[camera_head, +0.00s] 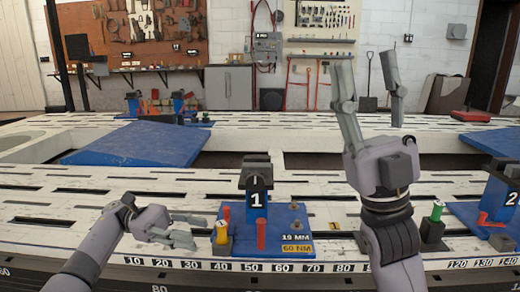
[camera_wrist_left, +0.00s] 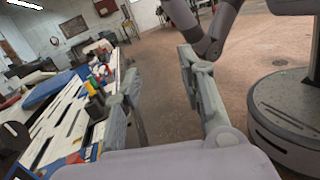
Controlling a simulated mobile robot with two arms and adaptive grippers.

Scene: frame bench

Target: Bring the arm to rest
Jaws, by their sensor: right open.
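My left gripper (camera_head: 200,231) is low over the front of the white slotted bench (camera_head: 60,208), with its fingers apart and nothing seen between them. Its fingertips point at a yellow-topped cylinder (camera_head: 221,232) beside station 1; whether they touch it is unclear. In the left wrist view, the left gripper (camera_wrist_left: 158,65) shows two spread fingers with bare floor between them. My right gripper (camera_head: 367,65) is raised above the bench, fingers up, open and empty. Its arm comes up from the bottom, right of station 1.
Blue station 1 (camera_head: 290,245) carries a dark clamp (camera_head: 257,172), red handles and grey knobs. A green cylinder (camera_head: 437,210) stands in a dark holder right of my right arm. Station 2 (camera_head: 500,195) is at the right edge. A blue plate (camera_head: 140,143) lies farther back.

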